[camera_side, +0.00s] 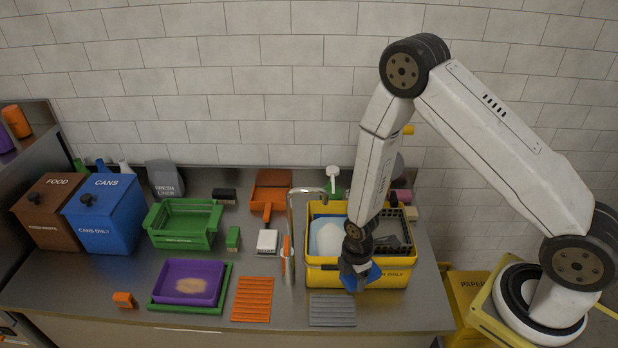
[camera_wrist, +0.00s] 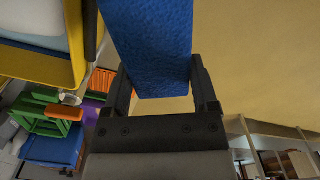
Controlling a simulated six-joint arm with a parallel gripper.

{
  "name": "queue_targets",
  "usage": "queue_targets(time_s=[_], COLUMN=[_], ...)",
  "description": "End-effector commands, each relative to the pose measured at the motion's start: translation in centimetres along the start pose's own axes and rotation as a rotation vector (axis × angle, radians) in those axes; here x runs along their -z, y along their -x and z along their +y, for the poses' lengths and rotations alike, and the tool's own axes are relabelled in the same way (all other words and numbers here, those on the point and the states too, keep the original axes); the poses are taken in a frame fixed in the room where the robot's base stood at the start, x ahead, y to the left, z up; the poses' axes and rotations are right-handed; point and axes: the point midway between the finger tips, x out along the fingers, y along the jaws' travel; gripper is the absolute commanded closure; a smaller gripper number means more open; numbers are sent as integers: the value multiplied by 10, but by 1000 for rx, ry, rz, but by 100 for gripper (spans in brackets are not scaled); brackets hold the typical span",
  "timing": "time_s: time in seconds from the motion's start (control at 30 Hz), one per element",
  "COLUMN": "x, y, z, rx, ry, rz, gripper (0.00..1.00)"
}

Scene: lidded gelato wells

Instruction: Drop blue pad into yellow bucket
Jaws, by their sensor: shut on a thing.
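My gripper (camera_side: 358,282) is shut on the blue pad (camera_side: 372,275), pointing down at the front of the yellow bucket (camera_side: 395,278). In the wrist view the rough-textured blue pad (camera_wrist: 150,45) is between the two dark fingers of my gripper (camera_wrist: 163,90). The bucket's open top shows a pale blue and white content on the left and a dark grid basket on the right. In the side view the pad overlaps the bucket's front wall; its exact distance from the bucket is unclear. My wrist hides part of the bucket.
A grey ridged mat (camera_side: 332,311) lies in front of the bucket, an orange ridged mat (camera_side: 252,299) to its left. A tall metal tap (camera_side: 291,225) stands close to the bucket's left. Farther left are a purple tray (camera_side: 190,268), a green crate (camera_side: 170,238) and a blue CANS bin (camera_side: 103,225).

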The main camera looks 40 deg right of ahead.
Motion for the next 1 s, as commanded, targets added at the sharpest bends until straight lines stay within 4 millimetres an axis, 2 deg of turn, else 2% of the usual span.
queue_targets(time_s=[0.1, 0.6, 1.0], x=[0, -11, -28], y=[11, 68, 122], z=[21, 96, 143], rx=[-5, -5, -3], ry=[110, 586, 943], rz=[1, 0, -1], gripper=[90, 90, 90])
